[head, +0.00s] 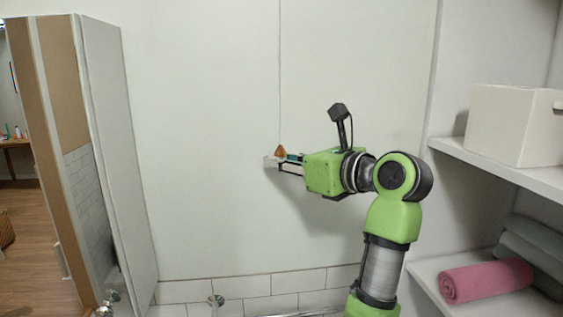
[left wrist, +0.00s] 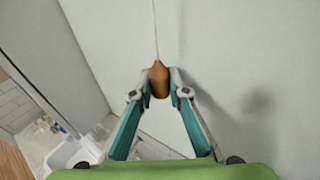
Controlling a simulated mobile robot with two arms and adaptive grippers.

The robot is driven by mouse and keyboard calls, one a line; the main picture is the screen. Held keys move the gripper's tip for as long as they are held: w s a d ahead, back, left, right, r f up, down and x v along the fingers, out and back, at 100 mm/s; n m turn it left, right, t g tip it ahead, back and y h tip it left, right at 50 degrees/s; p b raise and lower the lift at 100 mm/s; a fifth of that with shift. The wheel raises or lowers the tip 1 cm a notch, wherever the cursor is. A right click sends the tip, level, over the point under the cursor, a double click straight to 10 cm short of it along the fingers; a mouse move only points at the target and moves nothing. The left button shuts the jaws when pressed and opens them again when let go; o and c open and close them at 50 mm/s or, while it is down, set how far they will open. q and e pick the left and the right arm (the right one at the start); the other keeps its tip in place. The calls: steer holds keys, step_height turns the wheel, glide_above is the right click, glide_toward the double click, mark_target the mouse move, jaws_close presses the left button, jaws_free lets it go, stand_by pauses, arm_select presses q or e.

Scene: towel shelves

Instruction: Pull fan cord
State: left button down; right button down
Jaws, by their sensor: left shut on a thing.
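The fan cord (head: 280,70) is a thin pale line hanging straight down in front of the white wall. A small orange-brown cone-shaped pull (head: 281,151) is at its lower end. My left gripper (head: 277,160) is at the pull, reaching it from the right in the head view. In the left wrist view the pull (left wrist: 158,78) sits between the fingertips, and the gripper (left wrist: 158,90) is shut on it. The cord (left wrist: 154,30) runs up from its top. The fan itself is out of view. My right gripper is not in view.
Shelves (head: 500,168) on the right hold a white bin (head: 505,124), a rolled pink towel (head: 486,280) and grey towels (head: 533,250). A door-like panel (head: 110,140) stands at the left. White tiles (head: 245,288) line the lower wall. The wall around the cord is clear.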

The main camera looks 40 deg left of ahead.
arm_select(q)
steer(key=shift+f+b, duration=0.35)
steer(key=shift+f, duration=0.05)
steer(key=c, duration=1.9)
jaws_free()
steer(key=shift+r, duration=0.1)
steer(key=shift+a, duration=0.1)
step_height(320, 180, up, 10)
steer(key=shift+f, duration=0.1)
steer(key=shift+f, duration=0.1)
